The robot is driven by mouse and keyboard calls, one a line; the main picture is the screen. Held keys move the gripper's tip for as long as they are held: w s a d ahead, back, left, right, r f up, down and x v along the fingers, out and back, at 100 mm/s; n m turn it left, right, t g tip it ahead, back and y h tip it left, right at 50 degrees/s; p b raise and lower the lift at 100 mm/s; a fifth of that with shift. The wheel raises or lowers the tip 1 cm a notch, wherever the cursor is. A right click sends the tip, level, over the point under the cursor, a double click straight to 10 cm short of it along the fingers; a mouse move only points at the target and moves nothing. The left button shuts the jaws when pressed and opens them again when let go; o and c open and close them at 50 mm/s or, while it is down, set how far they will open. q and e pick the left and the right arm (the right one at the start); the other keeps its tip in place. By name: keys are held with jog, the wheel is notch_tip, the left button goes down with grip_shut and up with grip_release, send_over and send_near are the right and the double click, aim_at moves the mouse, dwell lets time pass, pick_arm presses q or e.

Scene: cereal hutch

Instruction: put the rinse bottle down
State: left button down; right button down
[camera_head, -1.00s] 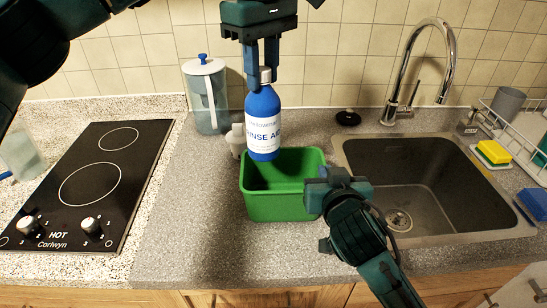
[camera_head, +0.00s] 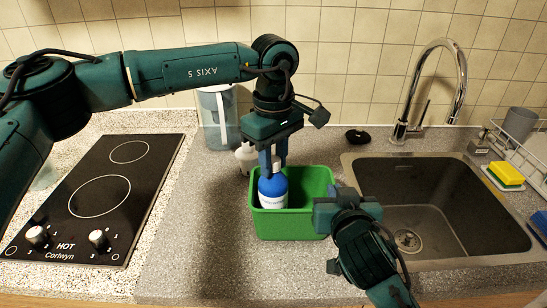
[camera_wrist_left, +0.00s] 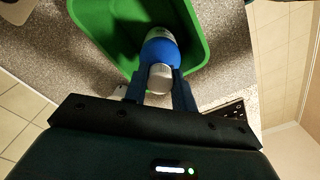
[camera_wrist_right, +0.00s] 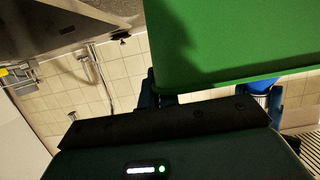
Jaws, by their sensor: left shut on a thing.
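The rinse bottle (camera_head: 272,188) is blue with a white label and a pale cap, which shows in the left wrist view (camera_wrist_left: 160,78). It stands roughly upright inside the green bin (camera_head: 292,227), with its lower part hidden by the front wall. I cannot tell whether its base touches the bin's floor. My left gripper (camera_head: 272,168) is shut on the bottle's cap end from above. My right gripper (camera_head: 342,205) is at the bin's right front edge. In the right wrist view, the bin's green wall (camera_wrist_right: 230,45) hides part of the fingers, so their opening is unclear.
A sink (camera_head: 430,195) with a tall tap (camera_head: 461,80) lies to the right. A hob (camera_head: 100,195) lies to the left. A clear jug (camera_head: 216,115) and a white bottle (camera_head: 244,157) stand behind the bin. A dish rack with a yellow sponge (camera_head: 507,174) is far right.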

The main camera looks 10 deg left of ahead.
pick_arm(q)
jog(key=c, duration=1.1)
grip_release()
jog(key=shift+f, duration=0.1)
jog(key=shift+c, duration=0.2)
notch_tip(320, 180, up, 12)
jog(key=shift+r, duration=0.2)
pick_arm(e)
jog(key=c, duration=1.6)
grip_release()
